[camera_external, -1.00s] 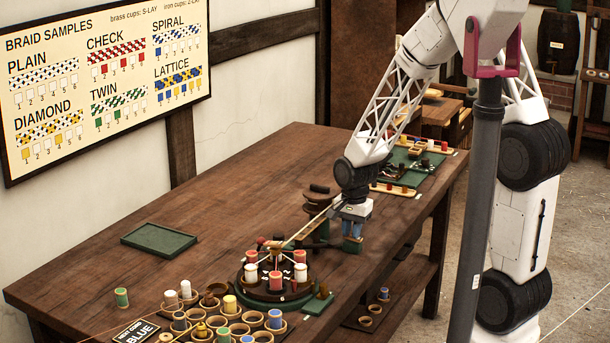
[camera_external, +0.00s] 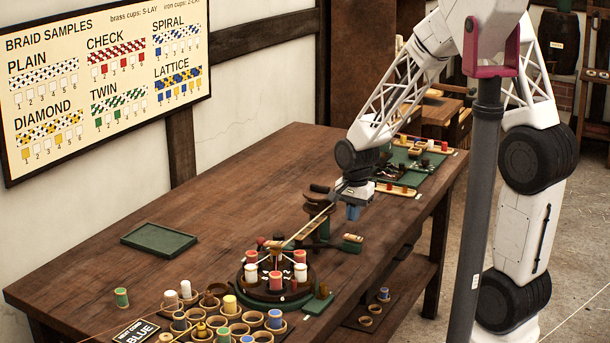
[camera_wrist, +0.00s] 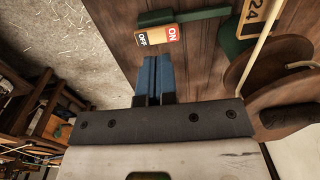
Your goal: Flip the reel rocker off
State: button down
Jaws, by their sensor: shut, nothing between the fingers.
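The reel rocker (camera_external: 352,238) is a small switch on a green arm beside the reel stand, near the table's right edge. I cannot tell which half is pressed down. My gripper (camera_external: 353,212) is above the rocker in the external view, apart from it. In the wrist view its blue fingers (camera_wrist: 153,75) are shut, empty, and sit just below the rocker in the picture.
The reel stand (camera_external: 318,212) with a taut line stands left of my gripper. A round braiding carousel (camera_external: 277,281) with red and white spools is in front. Cups and spools crowd the front corner. A green tray (camera_external: 158,239) lies left; the table's middle is clear.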

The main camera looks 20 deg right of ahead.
aim_at(355, 237)
notch_tip(355, 237, up, 9)
dwell(0.4)
jog(key=shift+s+d, duration=0.1)
jog(key=shift+d, duration=0.05)
jog(key=s+d+r+n+t, duration=0.1)
jog(key=s+d+r+n, duration=0.3)
jog(key=s+d, duration=0.5)
jog(key=s+d+r+n+t, duration=0.1)
jog(key=s+d+r+n, duration=0.3)
jog(key=s+d+r, duration=0.4)
jog(key=s+d, duration=0.2)
jog(key=s, duration=0.3)
jog(key=shift+s+r+n, duration=0.2)
jog(key=shift+r+n, duration=0.15)
jog(key=shift+n, duration=0.05)
